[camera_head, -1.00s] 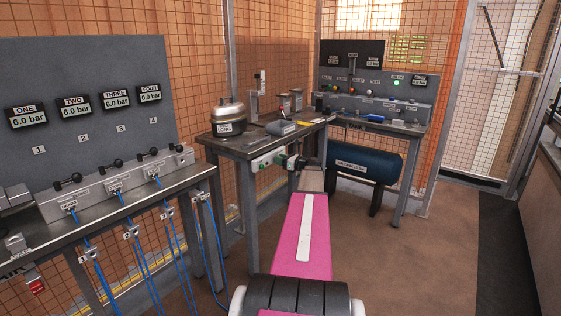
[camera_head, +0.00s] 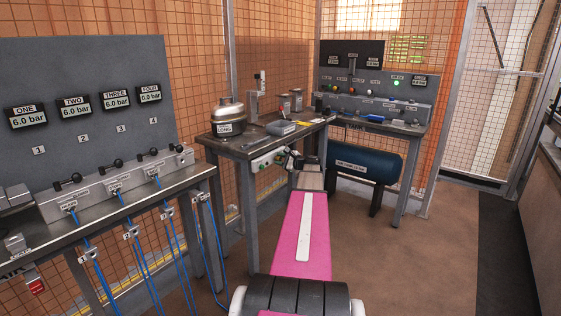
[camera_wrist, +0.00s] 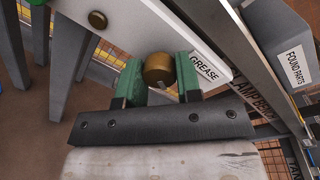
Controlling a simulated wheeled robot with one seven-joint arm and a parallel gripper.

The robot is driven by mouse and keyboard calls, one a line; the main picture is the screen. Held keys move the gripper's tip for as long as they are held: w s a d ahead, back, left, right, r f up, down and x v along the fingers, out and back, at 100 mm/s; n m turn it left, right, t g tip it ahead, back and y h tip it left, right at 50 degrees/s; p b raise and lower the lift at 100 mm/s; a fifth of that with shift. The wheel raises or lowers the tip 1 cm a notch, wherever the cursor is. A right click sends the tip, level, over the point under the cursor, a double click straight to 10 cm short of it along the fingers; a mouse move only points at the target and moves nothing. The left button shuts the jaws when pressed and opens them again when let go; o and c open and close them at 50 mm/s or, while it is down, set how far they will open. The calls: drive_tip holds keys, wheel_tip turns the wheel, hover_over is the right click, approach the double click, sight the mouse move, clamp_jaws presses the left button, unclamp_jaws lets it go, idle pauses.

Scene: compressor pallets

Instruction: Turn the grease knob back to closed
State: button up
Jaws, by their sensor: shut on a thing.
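The grease knob (camera_wrist: 159,67) is a round brass knob on a pale panel (camera_wrist: 140,28), beside a label reading GREASE (camera_wrist: 204,67). In the wrist view my gripper (camera_wrist: 160,78) has its green-padded fingers on both sides of the knob, shut on it. A small pale mark shows on the knob's near edge; I cannot tell which turn position it means. In the head view my gripper (camera_head: 294,160) is at the front of the middle bench, by the panel (camera_head: 268,160), and its wrist hides the grease knob.
A grey box labelled FOUND PARTS (camera_wrist: 285,50) is at the wrist view's right. The middle bench (camera_head: 238,147) carries a LONG-labelled pot (camera_head: 228,118). A blue tank (camera_head: 365,163) lies behind my arm. Floor at right is clear.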

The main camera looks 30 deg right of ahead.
drive_tip(key=n+h, duration=0.1)
drive_tip(key=n, duration=0.4)
drive_tip(key=shift+n, duration=0.4)
drive_tip(key=n, duration=0.5)
drive_tip(key=shift+s+a+t+h, duration=0.1)
drive_tip(key=shift+t+h, duration=0.2)
drive_tip(key=n, duration=0.5)
drive_tip(key=shift+n+t+h, duration=0.3)
drive_tip(key=shift+n, duration=0.1)
drive_tip(key=n, duration=0.5)
drive_tip(key=shift+t, duration=0.3)
drive_tip(key=o, duration=0.9)
drive_tip(key=shift+o, duration=0.2)
